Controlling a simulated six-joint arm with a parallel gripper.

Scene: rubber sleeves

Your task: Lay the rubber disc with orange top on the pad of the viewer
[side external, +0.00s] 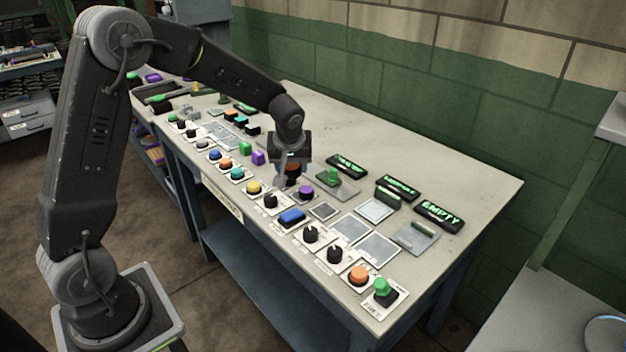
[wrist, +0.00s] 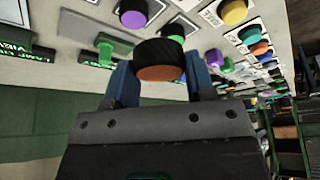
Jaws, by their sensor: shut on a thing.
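My gripper (side external: 291,165) is shut on a black rubber disc with an orange top (wrist: 160,62) and holds it above the bench. In the wrist view the disc sits between the two blue fingers (wrist: 160,76), its orange face toward the camera. In the side view the arm partly hides it. The viewer seems to be the station with a pale pad (side external: 374,211) and a green bar, right of my gripper. A sign (wrist: 14,50) in the wrist view seems to read "LAMP VIEW", cut by the frame edge. The pad looks bare.
A green-handled fixture (side external: 333,178) stands between my gripper and the pale pad. A purple button (side external: 306,191) is close below my gripper. Knobs and buttons line the bench's front edge. A grey plate under an "EMPTY" sign (side external: 439,216) lies farther right. The bench's back strip is clear.

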